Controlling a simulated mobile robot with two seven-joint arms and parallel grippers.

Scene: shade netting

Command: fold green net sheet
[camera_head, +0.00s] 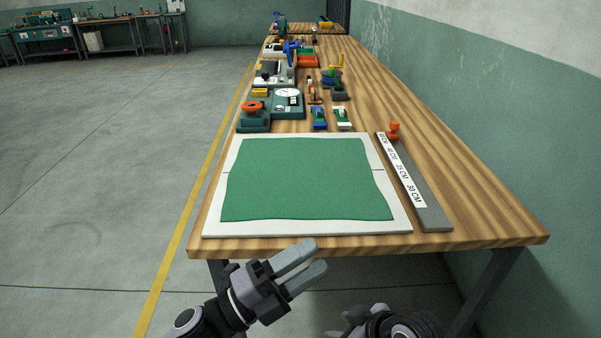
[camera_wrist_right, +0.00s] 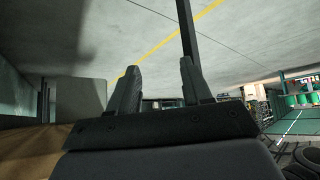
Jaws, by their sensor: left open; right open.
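The green net sheet (camera_head: 305,180) lies flat and spread out on a white board (camera_head: 310,228) at the near end of the wooden table. Its edges are slightly wavy. My left gripper (camera_head: 307,260) is open and empty, just in front of the table's near edge, below the board in the head view. My right gripper is open and empty in the right wrist view (camera_wrist_right: 157,85). In the head view only a dark part of my right arm shows at the bottom edge, and its fingers are not clear there.
A grey ruler bar (camera_head: 436,215) with length labels and an orange knob (camera_head: 394,129) lies right of the board. Behind the board stand a scale (camera_head: 287,98), small clips (camera_head: 319,118) and several tools. A green wall (camera_head: 500,90) runs along the right.

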